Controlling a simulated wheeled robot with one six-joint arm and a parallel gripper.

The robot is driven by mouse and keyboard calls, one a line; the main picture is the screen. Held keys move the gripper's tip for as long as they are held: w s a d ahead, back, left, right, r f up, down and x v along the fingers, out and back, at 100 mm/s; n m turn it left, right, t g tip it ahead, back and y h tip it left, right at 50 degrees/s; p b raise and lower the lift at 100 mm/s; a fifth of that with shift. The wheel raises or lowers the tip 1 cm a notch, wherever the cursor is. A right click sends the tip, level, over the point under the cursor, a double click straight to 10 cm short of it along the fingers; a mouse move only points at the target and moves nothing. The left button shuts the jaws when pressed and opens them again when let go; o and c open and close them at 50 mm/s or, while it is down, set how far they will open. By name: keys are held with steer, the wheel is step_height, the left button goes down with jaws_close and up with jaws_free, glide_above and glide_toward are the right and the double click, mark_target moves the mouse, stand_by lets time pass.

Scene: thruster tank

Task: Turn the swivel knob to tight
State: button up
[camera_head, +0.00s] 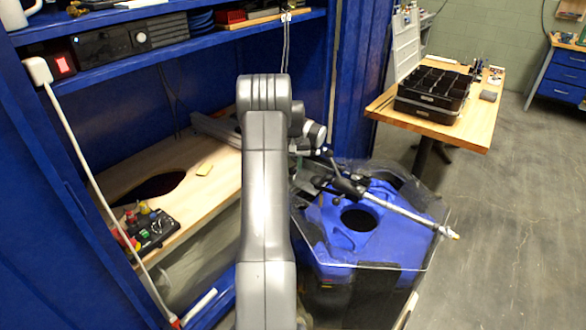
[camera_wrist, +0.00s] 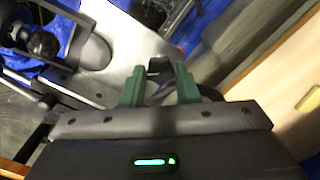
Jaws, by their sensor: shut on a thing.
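In the wrist view my gripper (camera_wrist: 160,84) has two green fingers closed on a small dark piece, which I take to be the swivel knob (camera_wrist: 159,67). Only its top edge shows between the fingertips, so its turn position cannot be read. In the head view my arm stands in front and the grip itself is hard to make out. A black swivel clamp (camera_head: 346,186) with a silver rod (camera_head: 405,212) lies across the top of the clear-walled tank (camera_head: 400,267).
A blue body with a round dark hole (camera_head: 325,222) sits inside the tank. A wooden table (camera_head: 480,125) with a black case (camera_head: 432,95) stands behind. Floor at right is clear.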

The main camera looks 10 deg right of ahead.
steer(key=m, duration=0.4)
steer(key=shift+m+b, duration=0.3)
steer(key=shift+m, duration=1.6)
steer(key=shift+r, duration=0.1)
steer(key=o, duration=1)
step_height(320, 180, up, 14)
steer(key=shift+f+b, duration=0.15)
steer(key=shift+b, duration=0.3)
